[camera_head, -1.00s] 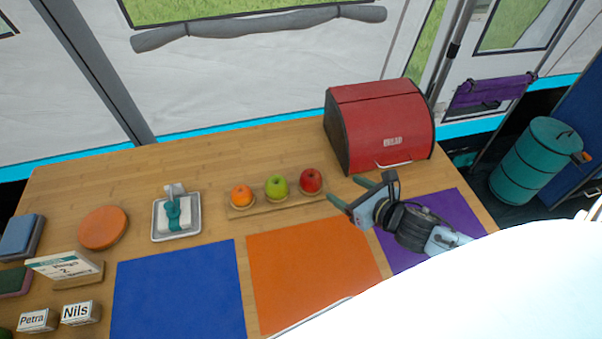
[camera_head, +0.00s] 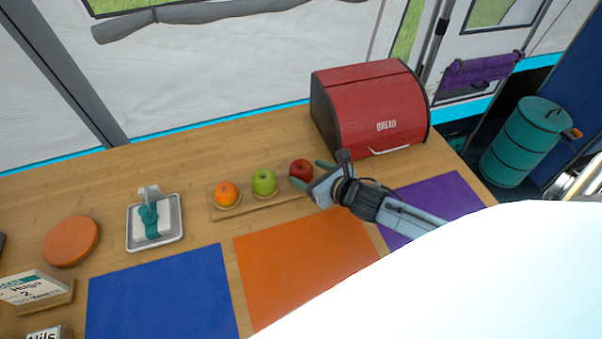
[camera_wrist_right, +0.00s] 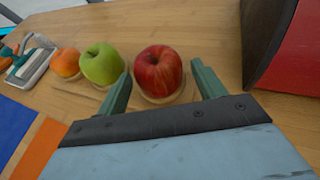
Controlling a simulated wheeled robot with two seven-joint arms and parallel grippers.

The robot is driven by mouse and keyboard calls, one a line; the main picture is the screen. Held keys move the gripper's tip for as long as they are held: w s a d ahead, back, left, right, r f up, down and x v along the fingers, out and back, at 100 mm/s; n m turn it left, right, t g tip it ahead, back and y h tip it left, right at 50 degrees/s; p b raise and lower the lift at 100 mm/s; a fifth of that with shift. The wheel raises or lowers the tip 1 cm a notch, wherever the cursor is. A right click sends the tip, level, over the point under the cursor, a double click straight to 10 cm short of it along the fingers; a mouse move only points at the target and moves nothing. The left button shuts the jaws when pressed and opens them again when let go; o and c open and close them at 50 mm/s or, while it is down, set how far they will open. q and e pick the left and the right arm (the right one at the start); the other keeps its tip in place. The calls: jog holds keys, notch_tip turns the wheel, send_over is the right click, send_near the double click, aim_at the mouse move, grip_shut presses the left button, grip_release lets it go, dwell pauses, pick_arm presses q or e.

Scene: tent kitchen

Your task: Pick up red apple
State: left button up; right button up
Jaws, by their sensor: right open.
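The red apple (camera_head: 301,169) sits at the right end of a wooden fruit board (camera_head: 288,203), to the right of a green apple (camera_head: 264,182) and an orange (camera_head: 226,193). In the right wrist view the red apple (camera_wrist_right: 158,71) stands in a shallow round rest, ahead of and between the two green fingertips. My right gripper (camera_head: 312,174) is open and empty, with its fingers pointing at the apple from the right; its fingers (camera_wrist_right: 163,85) also show in the wrist view. I cannot tell whether the fingers flank the apple. My left gripper is not in view.
The red bread box (camera_head: 365,110) stands close behind and right of the apple. Blue (camera_head: 160,295), orange (camera_head: 300,265) and purple (camera_head: 440,205) mats lie in front. A metal tray (camera_head: 155,245) with a teal-handled item stands left of the fruit.

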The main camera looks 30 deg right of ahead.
aim_at(297, 168)
jog(key=shift+w+a+f, duration=0.15)
jog(key=shift+w+f, duration=0.1)
jog(key=shift+w, duration=0.25)
jog(key=b+x, duration=0.1)
jog(key=x, duration=0.2)
jog(key=shift+w+a+f, duration=0.1)
jog(key=shift+w+f, duration=0.1)
jog(key=shift+w, duration=0.1)
jog(key=shift+w+a+f, duration=0.1)
jog(key=shift+w+f, duration=0.05)
jog(key=shift+w, duration=0.25)
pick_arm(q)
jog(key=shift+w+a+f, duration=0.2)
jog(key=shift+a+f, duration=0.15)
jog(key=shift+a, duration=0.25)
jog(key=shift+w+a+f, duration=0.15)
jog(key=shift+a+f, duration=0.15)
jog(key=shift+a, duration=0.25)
pick_arm(e)
jog(key=c, duration=0.8)
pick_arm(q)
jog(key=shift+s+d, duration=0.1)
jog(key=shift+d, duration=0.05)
